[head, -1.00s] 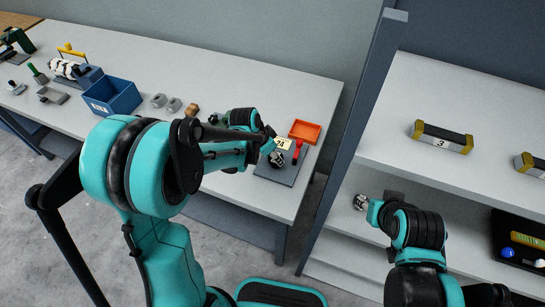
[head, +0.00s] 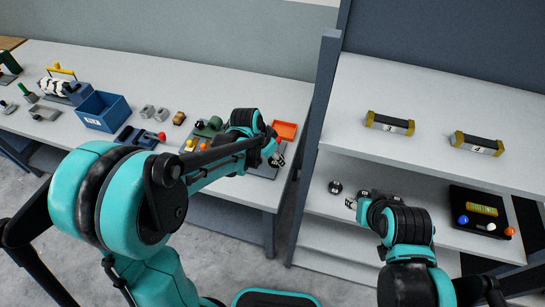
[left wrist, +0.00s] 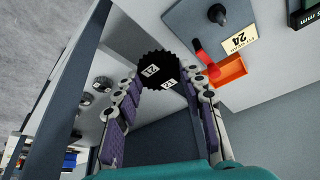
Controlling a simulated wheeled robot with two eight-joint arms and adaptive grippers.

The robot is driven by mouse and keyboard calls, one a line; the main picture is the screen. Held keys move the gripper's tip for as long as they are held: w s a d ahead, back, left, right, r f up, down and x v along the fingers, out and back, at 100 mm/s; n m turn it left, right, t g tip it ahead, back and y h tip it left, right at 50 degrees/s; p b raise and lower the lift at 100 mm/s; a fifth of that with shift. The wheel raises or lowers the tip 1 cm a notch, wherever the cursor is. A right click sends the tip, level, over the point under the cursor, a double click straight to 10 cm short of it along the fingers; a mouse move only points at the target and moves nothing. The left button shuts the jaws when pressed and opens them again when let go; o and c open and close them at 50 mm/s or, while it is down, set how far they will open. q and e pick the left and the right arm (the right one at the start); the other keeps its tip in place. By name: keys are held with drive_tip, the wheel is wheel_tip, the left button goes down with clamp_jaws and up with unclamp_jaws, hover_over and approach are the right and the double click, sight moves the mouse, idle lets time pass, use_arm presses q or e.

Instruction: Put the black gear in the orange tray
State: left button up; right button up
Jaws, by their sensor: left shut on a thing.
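The black gear (left wrist: 160,71), with white number labels, is held between the fingers of my left gripper (left wrist: 162,82) in the left wrist view. In the head view my left gripper (head: 274,150) is at the bench's right end, with the gear (head: 277,160) partly showing. The orange tray (head: 286,130) lies on the bench just beyond the gripper. In the left wrist view the orange tray (left wrist: 229,70) is right of the gear, apart from it. My right gripper (head: 351,203) is over the lower shelf, too small to judge its opening.
A grey plate (left wrist: 195,25) with a black knob, red lever and a "24" card (left wrist: 240,39) adjoins the tray. A blue bin (head: 103,111) stands farther left. A small dark round part (head: 335,187) sits on the shelf near my right gripper. A shelf post (head: 314,130) stands right of the bench.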

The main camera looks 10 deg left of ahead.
use_arm(q)
wheel_tip(320, 180, up, 3)
drive_tip(key=shift+r+p, duration=0.1)
drive_tip(key=shift+p, duration=0.95)
